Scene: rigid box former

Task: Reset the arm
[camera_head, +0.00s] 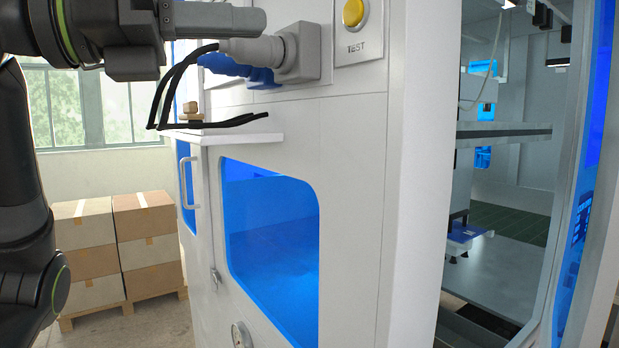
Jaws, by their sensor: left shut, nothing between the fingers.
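My left arm comes in along the left edge and the top left corner, black with a green ring. My left gripper (256,20) points right at the top of the view, shut and empty. It is in front of the white machine's side, at about the height of a grey connector (298,53) with a blue part (238,69) below it. I cannot tell how deep the gap to the machine is. My right gripper is not in view.
The white machine (352,190) fills the middle, with a blue window (268,225) and a yellow button (353,12). Stacked cartons (115,245) stand at left. An open bay (500,260) is at right.

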